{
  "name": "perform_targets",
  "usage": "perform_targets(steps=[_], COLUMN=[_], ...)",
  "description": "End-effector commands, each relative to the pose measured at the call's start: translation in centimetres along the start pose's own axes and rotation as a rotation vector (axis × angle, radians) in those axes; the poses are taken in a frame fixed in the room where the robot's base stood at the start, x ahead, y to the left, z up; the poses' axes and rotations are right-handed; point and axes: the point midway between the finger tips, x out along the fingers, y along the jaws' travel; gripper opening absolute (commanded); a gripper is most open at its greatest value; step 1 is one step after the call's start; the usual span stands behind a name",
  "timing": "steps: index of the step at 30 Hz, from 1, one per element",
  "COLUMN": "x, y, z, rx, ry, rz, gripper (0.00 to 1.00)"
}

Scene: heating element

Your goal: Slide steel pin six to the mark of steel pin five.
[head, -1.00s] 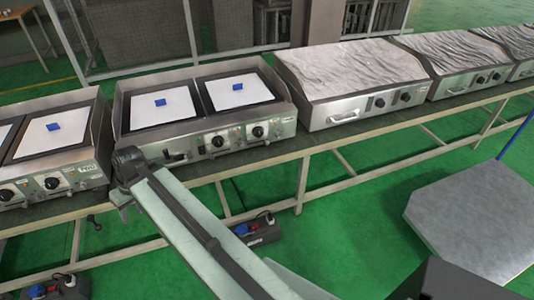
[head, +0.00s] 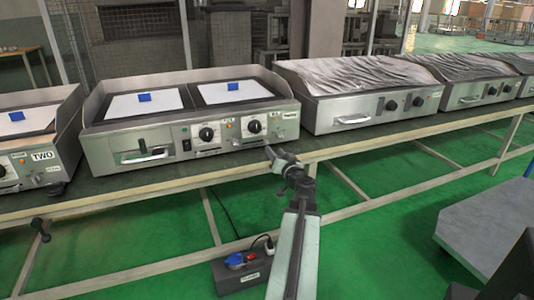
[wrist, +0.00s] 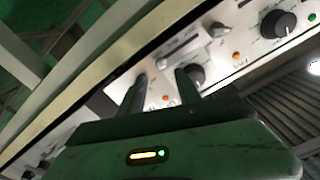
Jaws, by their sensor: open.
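My gripper (head: 277,158) is at the right end of the middle griddle's front (head: 150,145) in the head view, a little below its control panel. In the wrist view my gripper (wrist: 161,84) is open, its two dark fingers apart and pointing at the panel, which looks tilted. A black knob (wrist: 194,75) shows beside the right finger. A small silver pin-like part (wrist: 217,30) and a pale slot (wrist: 178,40) lie beyond the fingers. No pin numbers are readable, so I cannot tell which part is steel pin six or steel pin five.
The griddle stands on a long bench (head: 140,190). Another griddle marked TWO (head: 45,160) stands at the left, and covered units (head: 360,95) at the right. A power box (head: 243,268) lies on the green floor. A grey platform (head: 485,240) is at the right.

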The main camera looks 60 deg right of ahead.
Motion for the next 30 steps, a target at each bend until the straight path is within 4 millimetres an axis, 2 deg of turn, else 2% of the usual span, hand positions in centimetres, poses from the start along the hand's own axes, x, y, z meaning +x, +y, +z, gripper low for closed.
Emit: perform_targets(steps=[5,15,18,24,28,29,30], x=[1.4,7.4,8.0,7.9,7.9,7.9,7.9], y=[-0.1,-0.2,-0.3,-0.4,-0.4,-0.4,-0.4], z=[-0.1,0.0,0.0,0.1,0.1,0.1,0.1], rx=[0.000,0.000,0.000,0.000,0.000,0.000,0.000], ry=[-0.002,-0.004,-0.004,-0.004,-0.004,-0.004,-0.004], rz=[-0.002,-0.006,-0.005,-0.005,-0.005,-0.005,-0.005], gripper=[0.40,0.40,0.40,0.40,0.04,0.00,0.00])
